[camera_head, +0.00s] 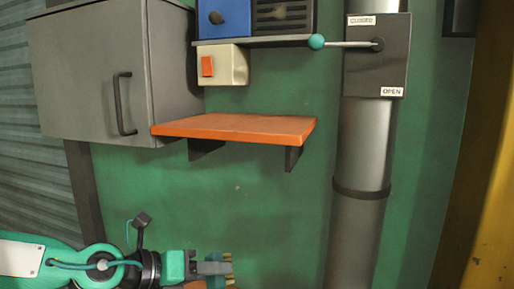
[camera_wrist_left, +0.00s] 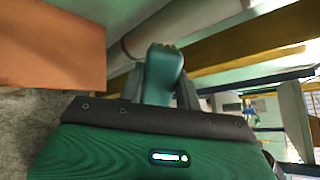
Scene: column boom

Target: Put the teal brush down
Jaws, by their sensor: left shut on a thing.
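My left gripper (camera_head: 212,268) is low in the head view, below the orange shelf and apart from it. It is shut on the teal brush, which also shows in the left wrist view (camera_wrist_left: 163,75), sticking out beyond the dark fingers. My right gripper is not in view.
A grey cabinet (camera_head: 85,75) with a black handle is left of the shelf. Above are a box with an orange switch (camera_head: 207,66) and a grey ledge (camera_head: 265,41). A teal-knobbed lever (camera_head: 316,42) reaches out from the grey column (camera_head: 363,150) on the right.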

